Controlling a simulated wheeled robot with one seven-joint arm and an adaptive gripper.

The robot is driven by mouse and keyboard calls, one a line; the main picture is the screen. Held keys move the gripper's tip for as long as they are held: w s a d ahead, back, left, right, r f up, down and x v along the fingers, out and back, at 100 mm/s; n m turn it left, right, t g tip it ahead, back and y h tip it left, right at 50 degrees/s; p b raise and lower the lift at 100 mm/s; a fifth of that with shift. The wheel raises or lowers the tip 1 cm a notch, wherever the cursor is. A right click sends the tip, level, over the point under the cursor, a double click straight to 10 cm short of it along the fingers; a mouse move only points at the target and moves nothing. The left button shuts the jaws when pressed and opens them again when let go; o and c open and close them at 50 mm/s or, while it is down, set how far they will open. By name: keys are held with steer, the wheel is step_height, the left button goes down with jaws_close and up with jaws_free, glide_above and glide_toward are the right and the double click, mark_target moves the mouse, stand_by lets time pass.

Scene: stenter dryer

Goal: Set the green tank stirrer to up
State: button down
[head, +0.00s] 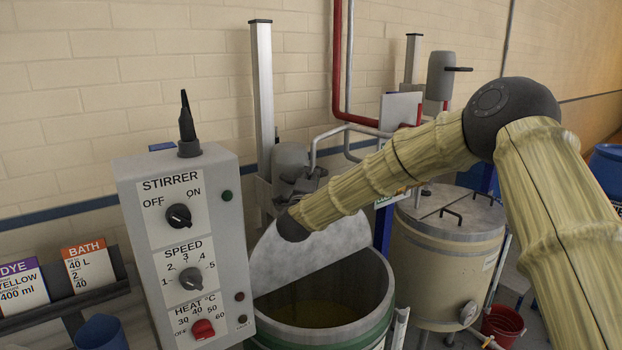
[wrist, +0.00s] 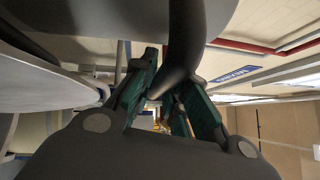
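The green tank (head: 325,335), a steel vat with a green band, stands open at the bottom centre of the head view. Its stirrer has a tall metal column (head: 262,100) and a grey motor head (head: 290,158) above the tank. A half-round grey lid (head: 300,258) stands tilted over the rim. My gripper (wrist: 168,88) is at the stirrer's motor head; my forearm partly hides it in the head view. In the wrist view, a dark curved bar (wrist: 187,45) runs down between the green-padded fingers. I cannot tell whether both pads press on it.
A control box (head: 180,240) with stirrer, speed and heat knobs stands left of the tank. The stirrer knob (head: 179,216) is there. A second, closed tank (head: 447,235) stands at right, with a red bucket (head: 502,325) beside it. Red pipes (head: 337,60) run down the wall.

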step_height(320, 180, up, 31)
steer(key=b, duration=0.1)
steer(key=shift+b, duration=0.3)
steer(key=shift+d, duration=0.1)
steer(key=c, duration=1.4)
jaws_free()
steer(key=shift+f, duration=0.1)
steer(key=shift+f, duration=0.15)
steer(key=v, duration=1.2)
